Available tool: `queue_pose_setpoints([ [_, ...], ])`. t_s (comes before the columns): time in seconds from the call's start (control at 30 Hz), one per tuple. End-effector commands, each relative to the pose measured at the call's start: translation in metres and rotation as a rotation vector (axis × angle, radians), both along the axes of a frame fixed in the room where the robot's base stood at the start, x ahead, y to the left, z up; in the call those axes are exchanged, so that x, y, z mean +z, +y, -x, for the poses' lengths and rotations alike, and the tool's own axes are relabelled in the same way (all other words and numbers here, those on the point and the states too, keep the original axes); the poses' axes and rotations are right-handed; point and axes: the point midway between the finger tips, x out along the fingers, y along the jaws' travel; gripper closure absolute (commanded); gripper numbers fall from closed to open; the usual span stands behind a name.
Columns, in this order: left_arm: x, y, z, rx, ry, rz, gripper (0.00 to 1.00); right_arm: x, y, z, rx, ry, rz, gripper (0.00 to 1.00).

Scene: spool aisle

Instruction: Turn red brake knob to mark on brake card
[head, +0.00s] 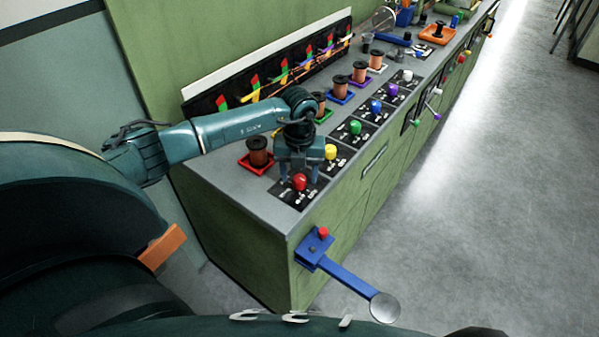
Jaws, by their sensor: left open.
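The mark on the card is too small to read. My left gripper (299,176) points down over the red knob, its fingers apart on either side of it. I cannot tell whether the fingers touch the knob. The gripper body hides part of the card behind the knob. My right gripper is not in view.
A copper spool (259,153) in a red tray (249,165) stands left of the gripper. A yellow knob (330,152) is close behind it, with a green knob (355,128) farther along. A blue crank lever (345,276) sticks out from the bench front. The floor at right is clear.

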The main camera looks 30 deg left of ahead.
Motion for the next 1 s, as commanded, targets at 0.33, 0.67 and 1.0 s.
queue_pose_setpoints([
  [0.33, -0.0079, -0.0004, 0.0001, -0.001, 0.000, 0.001, 0.46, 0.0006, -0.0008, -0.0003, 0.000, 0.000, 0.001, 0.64],
  [0.67, -0.0074, -0.0004, 0.0000, 0.000, 0.000, 0.001, 0.69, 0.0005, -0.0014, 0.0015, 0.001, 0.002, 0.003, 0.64],
  [1.0, -0.0072, -0.0001, 0.0000, -0.001, 0.000, 0.001, 0.91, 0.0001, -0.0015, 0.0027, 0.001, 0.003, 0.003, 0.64],
])
